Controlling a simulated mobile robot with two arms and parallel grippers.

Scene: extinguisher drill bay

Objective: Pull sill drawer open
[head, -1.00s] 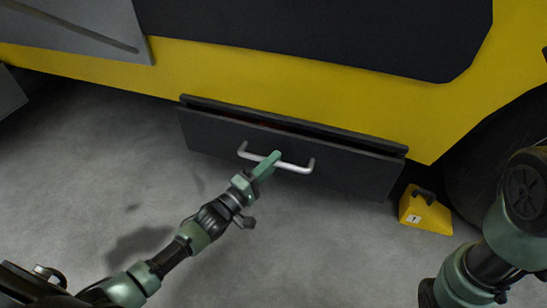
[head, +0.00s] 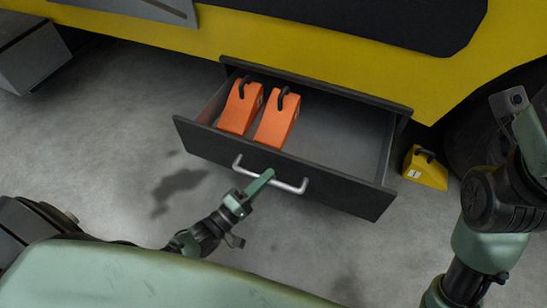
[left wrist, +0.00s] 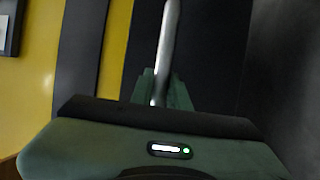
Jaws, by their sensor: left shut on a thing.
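The sill drawer (head: 345,192) is dark grey and stands well out from the yellow vehicle side, with its inside in view. Its silver bar handle (head: 290,187) runs across the front panel. My left gripper (head: 262,180) is shut on the handle, left of its middle. In the left wrist view the handle (left wrist: 168,40) runs up from between the green fingers (left wrist: 160,92). My right arm shows at the right of the head view, but I cannot make out its gripper.
Two orange wedge blocks with black handles, a left one (head: 240,108) and a right one (head: 277,122), sit in the drawer's left part. Its right part is empty. A yellow wedge block (head: 425,171) stands on the floor by the dark wheel (head: 475,140).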

